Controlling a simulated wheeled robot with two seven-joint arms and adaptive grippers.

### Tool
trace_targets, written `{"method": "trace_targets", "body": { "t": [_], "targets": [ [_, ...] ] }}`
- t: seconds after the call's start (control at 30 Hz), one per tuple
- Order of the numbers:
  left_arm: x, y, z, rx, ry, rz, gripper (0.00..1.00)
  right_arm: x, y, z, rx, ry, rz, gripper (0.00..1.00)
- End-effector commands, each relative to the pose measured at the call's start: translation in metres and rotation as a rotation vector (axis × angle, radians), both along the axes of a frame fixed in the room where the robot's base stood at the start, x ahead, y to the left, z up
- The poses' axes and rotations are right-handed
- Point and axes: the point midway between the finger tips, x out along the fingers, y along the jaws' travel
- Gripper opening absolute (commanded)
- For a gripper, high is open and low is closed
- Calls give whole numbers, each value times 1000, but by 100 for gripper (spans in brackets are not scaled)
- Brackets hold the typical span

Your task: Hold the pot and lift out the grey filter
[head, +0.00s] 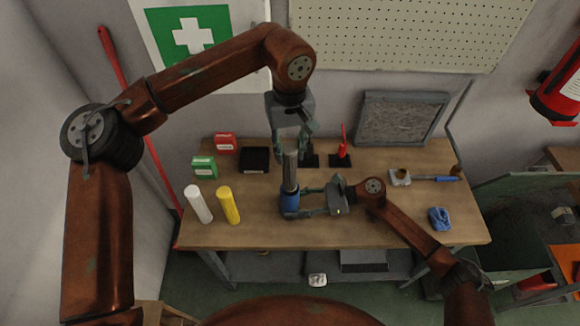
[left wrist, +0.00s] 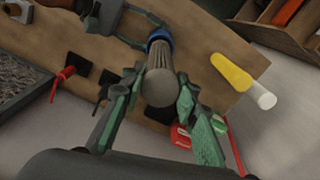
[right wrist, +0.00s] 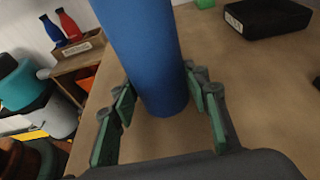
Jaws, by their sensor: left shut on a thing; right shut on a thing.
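The blue pot (head: 290,203) stands upright near the middle of the wooden table. It fills the upper middle of the right wrist view (right wrist: 148,55), and only its rim shows in the left wrist view (left wrist: 158,35). My right gripper (head: 305,203) is shut on the pot's side, a finger on either side. The grey filter (head: 290,172) is a ribbed cylinder standing upright in line above the pot; it also shows in the left wrist view (left wrist: 160,78). My left gripper (head: 290,150) is shut on its upper part from above. The filter's lower end is hidden at the pot.
A red-handled item (head: 343,145) stands at the back. A blue cloth (head: 439,219) lies at right.

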Motion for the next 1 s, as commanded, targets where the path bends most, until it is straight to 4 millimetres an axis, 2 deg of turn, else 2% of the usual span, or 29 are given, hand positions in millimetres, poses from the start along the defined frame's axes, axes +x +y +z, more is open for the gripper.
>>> {"method": "trace_targets", "body": {
  "t": [0.1,0.23,0.6,0.63,0.9,1.0],
  "targets": [
    [0,0,21,0,-1,0,0,0,0,-1,-1,1,0,29],
    [0,0,35,0,-1,-1,0,0,0,-1,-1,1,0,29],
    [0,0,41,1,0,-1,0,0,0,-1,-1,1,0,29],
    [0,0,41,1,0,-1,0,0,0,-1,-1,1,0,44],
    [0,0,41,1,0,-1,0,0,0,0,0,0,0,62],
    [0,0,41,1,0,-1,0,0,0,0,0,0,0,63]
  ]
}}
